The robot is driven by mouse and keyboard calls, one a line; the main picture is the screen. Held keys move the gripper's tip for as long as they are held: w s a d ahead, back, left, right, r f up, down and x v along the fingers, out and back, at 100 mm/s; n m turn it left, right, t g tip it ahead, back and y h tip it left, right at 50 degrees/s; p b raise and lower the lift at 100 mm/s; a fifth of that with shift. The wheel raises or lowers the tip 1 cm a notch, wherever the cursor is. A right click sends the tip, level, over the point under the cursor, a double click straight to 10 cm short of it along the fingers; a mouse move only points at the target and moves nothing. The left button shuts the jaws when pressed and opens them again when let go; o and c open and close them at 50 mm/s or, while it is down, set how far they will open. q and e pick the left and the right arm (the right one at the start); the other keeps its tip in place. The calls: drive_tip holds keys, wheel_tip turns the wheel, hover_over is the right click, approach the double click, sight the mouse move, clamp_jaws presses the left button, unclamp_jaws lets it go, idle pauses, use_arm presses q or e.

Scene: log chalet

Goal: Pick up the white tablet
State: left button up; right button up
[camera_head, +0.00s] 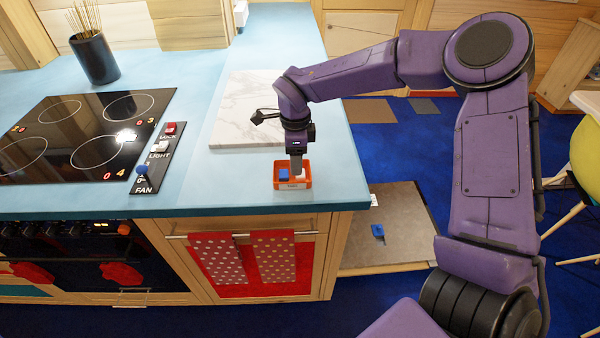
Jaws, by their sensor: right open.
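A small orange box (292,185) with a pale label on its front stands on the blue counter, near its front right corner. A blue block (284,174) lies inside it, on the left. My right gripper (297,172) points straight down over the right part of the box, its tips at or just inside the rim. A small pale patch shows at the fingertips, and I cannot tell whether it is the white tablet or part of the fingers. The tablet is not clearly seen elsewhere. My left gripper is out of view.
A white marble board (243,110) lies behind the box. The black cooktop (75,135) with its switch panel (157,157) is to the left, and a dark cup of sticks (95,58) stands behind it. Below the counter, a blue item (377,231) lies on a brown panel.

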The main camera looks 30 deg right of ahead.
drive_tip(key=f, duration=0.2)
drive_tip(key=shift+s+f, duration=0.2)
drive_tip(key=shift+f, duration=0.15)
drive_tip(key=shift+w+a+f, duration=0.1)
drive_tip(key=shift+w+f, duration=0.05)
drive_tip(key=shift+f, duration=0.25)
drive_tip(key=c, duration=0.8)
